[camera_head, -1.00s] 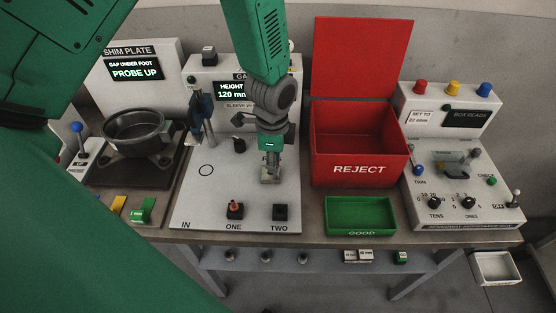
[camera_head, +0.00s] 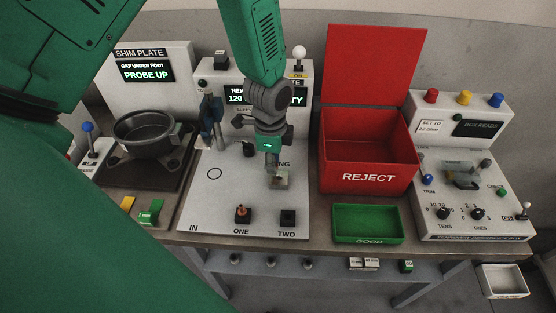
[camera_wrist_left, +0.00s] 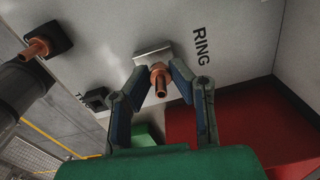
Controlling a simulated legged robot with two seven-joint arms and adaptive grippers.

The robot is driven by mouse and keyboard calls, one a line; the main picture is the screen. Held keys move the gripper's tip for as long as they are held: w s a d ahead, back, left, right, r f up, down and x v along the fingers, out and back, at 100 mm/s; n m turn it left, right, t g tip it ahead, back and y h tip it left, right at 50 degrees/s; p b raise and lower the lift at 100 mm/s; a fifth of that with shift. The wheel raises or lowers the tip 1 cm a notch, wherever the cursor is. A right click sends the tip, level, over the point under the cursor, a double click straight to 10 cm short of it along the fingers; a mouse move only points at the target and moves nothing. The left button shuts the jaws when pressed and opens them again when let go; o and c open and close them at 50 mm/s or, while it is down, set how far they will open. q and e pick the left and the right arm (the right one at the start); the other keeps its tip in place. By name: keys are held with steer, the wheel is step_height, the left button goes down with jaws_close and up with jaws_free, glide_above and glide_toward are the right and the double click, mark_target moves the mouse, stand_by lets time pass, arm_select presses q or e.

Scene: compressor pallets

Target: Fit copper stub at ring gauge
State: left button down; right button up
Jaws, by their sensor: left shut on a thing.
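My left gripper (camera_head: 271,166) points down over the metal ring gauge block (camera_head: 279,181) on the white panel. In the left wrist view its two fingers (camera_wrist_left: 160,82) are closed around a copper stub (camera_wrist_left: 160,88). The stub stands in front of the ring gauge block (camera_wrist_left: 152,54), beside the printed word RING. How far it sits in the ring cannot be told. Another copper stub (camera_head: 241,211) stands in the dark holder marked ONE and also shows in the left wrist view (camera_wrist_left: 38,47). The dark holder TWO (camera_head: 288,216) looks empty. My right gripper is out of view.
The red REJECT bin (camera_head: 368,178) with raised lid and the green GOOD tray (camera_head: 367,238) stand right of the panel. The shim plate station (camera_head: 150,90) is left. A blue-and-grey upright (camera_head: 211,121) stands close left of my gripper. A resistance box (camera_head: 473,222) is far right.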

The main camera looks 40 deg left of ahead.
arm_select(q)
steer(key=shift+a+f, duration=0.35)
steer(key=shift+a, duration=0.5)
steer(key=shift+a+f, duration=0.15)
steer(key=shift+f, duration=0.15)
steer(key=shift+d, duration=0.6)
steer(key=shift+d+f+b, duration=0.1)
steer(key=shift+d+b, duration=0.2)
steer(key=shift+d, duration=0.3)
steer(key=shift+a, duration=0.45)
steer(key=shift+a+r+p, duration=0.2)
steer(key=shift+a+p, duration=0.35)
steer(key=shift+a, duration=0.1)
steer(key=shift+d+r, duration=0.1)
steer(key=shift+d, duration=0.45)
steer(key=shift+d+r, duration=0.1)
steer(key=shift+d, duration=0.3)
steer(key=shift+a, duration=0.4)
steer(key=shift+f, duration=0.2)
steer(key=shift+d, duration=0.55)
steer(key=shift+d+r, duration=0.15)
steer(key=shift+d, duration=0.2)
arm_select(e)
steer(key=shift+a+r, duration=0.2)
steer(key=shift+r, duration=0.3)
